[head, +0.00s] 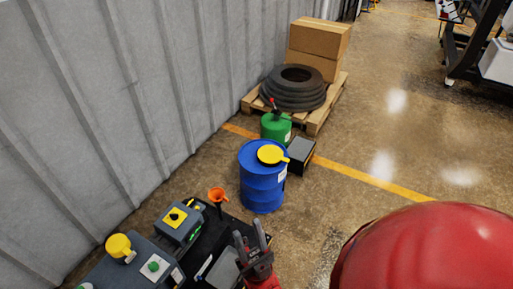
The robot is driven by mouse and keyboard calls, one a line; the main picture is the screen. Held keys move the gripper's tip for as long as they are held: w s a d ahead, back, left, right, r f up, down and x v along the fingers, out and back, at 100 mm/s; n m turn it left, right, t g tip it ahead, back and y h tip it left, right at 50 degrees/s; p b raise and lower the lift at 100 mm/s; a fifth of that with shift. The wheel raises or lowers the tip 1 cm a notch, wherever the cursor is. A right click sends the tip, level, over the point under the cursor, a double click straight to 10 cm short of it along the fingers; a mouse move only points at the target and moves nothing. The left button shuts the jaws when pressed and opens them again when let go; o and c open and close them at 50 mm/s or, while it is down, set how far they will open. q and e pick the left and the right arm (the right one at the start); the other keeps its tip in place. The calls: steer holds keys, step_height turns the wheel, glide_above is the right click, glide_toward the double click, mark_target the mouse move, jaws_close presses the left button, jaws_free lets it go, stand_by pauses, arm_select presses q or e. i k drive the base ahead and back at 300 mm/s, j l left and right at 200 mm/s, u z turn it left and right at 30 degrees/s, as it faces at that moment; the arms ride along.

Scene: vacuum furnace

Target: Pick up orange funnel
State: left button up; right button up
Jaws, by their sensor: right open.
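The orange funnel (218,195) is small and stands upright at the far end of the dark bench or cart top, left of the blue drum. My right gripper (250,236) comes in from the bottom of the head view. Its two dark fingers are apart with nothing between them. It is to the right of the funnel and nearer to me, not touching it in the picture. My left gripper is not in view.
A blue drum (262,185) with a yellow funnel-like lid (271,154) stands behind. A green canister (275,127) and a pallet (318,118) are farther back. A large red rounded object (430,250) fills the lower right.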

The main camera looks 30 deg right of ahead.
mark_target(217, 194)
steer(key=z, duration=0.55)
steer(key=u, duration=1.5)
steer(key=z, duration=1.5)
steer(key=l+u, duration=0.1)
steer(key=u, duration=0.3)
steer(key=i+l+u, duration=0.15)
steer(key=u, duration=0.2)
steer(key=l+u, duration=0.3)
steer(key=i+l+u, duration=0.1)
steer(key=l+u, duration=0.5)
steer(key=l, duration=1.15)
steer(key=l+u, duration=0.25)
steer(key=l, duration=1.15)
